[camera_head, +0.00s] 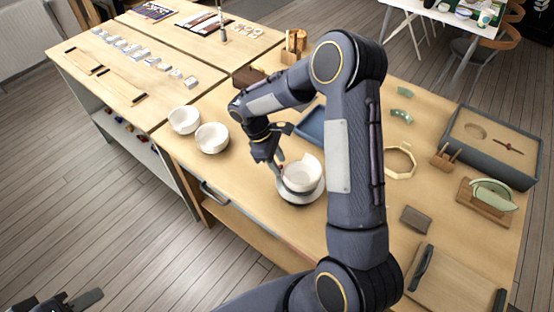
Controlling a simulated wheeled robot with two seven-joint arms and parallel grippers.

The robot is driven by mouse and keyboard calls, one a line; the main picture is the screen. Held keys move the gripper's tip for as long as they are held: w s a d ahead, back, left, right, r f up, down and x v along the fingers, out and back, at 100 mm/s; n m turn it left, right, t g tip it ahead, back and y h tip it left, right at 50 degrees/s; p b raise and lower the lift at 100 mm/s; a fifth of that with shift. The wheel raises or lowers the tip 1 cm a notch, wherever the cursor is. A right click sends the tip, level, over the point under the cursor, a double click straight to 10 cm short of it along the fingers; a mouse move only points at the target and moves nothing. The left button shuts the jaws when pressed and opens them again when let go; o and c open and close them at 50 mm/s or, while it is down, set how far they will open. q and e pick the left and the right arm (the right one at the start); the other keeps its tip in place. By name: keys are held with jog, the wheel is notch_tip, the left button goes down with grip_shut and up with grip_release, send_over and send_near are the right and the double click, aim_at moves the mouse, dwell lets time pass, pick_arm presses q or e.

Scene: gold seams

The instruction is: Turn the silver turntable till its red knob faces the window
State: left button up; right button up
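The silver turntable (291,198) is a round disc near the front edge of the wooden table. A white bowl (303,176) with a broken, uneven rim stands on it. My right gripper (280,168) points down at the turntable's far left side, beside the bowl. A small reddish spot shows at its fingertips, perhaps the red knob; the fingers mostly hide it, so I cannot tell whether they grip it. My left gripper (78,301) is at the bottom left corner, away from the table and partly cut off. No window is in view.
Two white bowls (212,138) stand left of the turntable. A blue tray (312,124) lies behind it, partly behind my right arm. To the right are an octagonal frame (401,161), a dark block (415,218), a green dish on a stand (492,194) and a grey-walled tray (450,131).

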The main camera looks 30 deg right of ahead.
grip_shut()
